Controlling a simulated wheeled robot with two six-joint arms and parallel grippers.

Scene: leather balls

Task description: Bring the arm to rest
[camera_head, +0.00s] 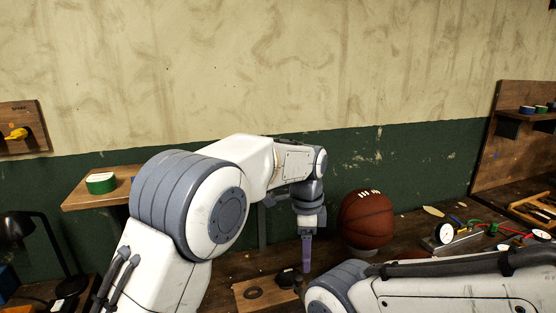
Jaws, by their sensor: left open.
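My left arm comes in from the lower left, bends at a large grey-white joint and reaches across the middle. Its left gripper (306,255) points down above the bench, seen nearly edge-on. It is open and I see nothing held in it. A brown basketball (366,218) rests on a low support just right of the left gripper, apart from it. My right arm lies across the lower right; its gripper is not in view.
A wooden board (244,298) with a dark ring lies below the left gripper. A shelf (80,200) with a green tape roll (101,183) stands at left, near a black lamp (18,227). Gauges (444,233) and cables clutter the bench (415,222) at right.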

